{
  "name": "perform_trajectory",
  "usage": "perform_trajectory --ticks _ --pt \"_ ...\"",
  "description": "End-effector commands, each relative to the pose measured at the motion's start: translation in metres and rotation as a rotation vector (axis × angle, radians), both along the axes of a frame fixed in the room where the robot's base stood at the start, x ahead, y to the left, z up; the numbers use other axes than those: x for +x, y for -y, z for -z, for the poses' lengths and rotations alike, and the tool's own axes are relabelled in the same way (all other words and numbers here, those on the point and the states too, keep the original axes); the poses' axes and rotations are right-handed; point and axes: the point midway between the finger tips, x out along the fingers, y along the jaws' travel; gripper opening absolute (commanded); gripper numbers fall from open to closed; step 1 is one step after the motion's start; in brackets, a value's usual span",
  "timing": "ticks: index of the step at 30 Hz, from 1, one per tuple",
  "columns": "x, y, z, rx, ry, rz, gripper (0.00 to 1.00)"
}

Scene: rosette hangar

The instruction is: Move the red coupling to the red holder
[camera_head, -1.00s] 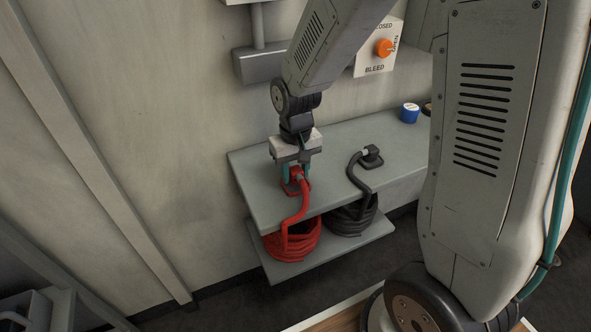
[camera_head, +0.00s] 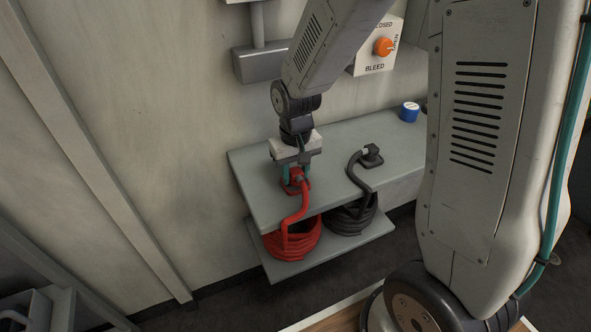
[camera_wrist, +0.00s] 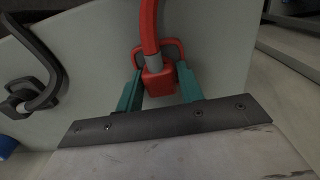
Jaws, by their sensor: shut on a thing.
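The red coupling (camera_head: 296,179) is at the end of a red hose on the grey bench, near its left end. In the wrist view the coupling (camera_wrist: 158,82) has a grey collar and sits between the teal fingers. My gripper (camera_head: 296,173) is shut on it from above; its fingers also show in the wrist view (camera_wrist: 160,90). The red holder (camera_wrist: 179,48) shows as a red rounded rim behind the coupling, at the bench top. The coupling is at this holder, but I cannot tell whether it is fully seated.
A coiled red hose (camera_head: 291,243) lies on the lower shelf (camera_head: 325,254). Beside it is a black hose coil (camera_head: 352,217), its black coupling (camera_head: 371,155) on the bench (camera_head: 262,205). A blue-sided round item (camera_head: 410,113) stands farther right. An orange knob (camera_head: 383,47) is on the wall.

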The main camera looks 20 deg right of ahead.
Motion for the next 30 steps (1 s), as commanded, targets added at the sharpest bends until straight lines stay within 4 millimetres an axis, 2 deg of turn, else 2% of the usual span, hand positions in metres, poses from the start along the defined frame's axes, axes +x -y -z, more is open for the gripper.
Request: perform_trajectory --ticks 2,3,5,13,16,24,30 --pt "0.000 0.000 0.002 0.000 0.000 0.000 0.01" --pt "0.000 0.000 0.001 0.000 0.000 0.000 0.48" --pt "0.000 0.000 0.001 0.000 0.000 0.000 0.63" --pt "0.000 0.000 0.001 0.000 0.000 0.000 0.63" --pt "0.001 0.000 -0.006 0.000 0.002 0.000 0.63" --pt "0.001 0.000 -0.051 0.000 0.005 0.000 0.63" --pt "0.000 0.000 -0.073 0.000 0.001 0.000 0.63"
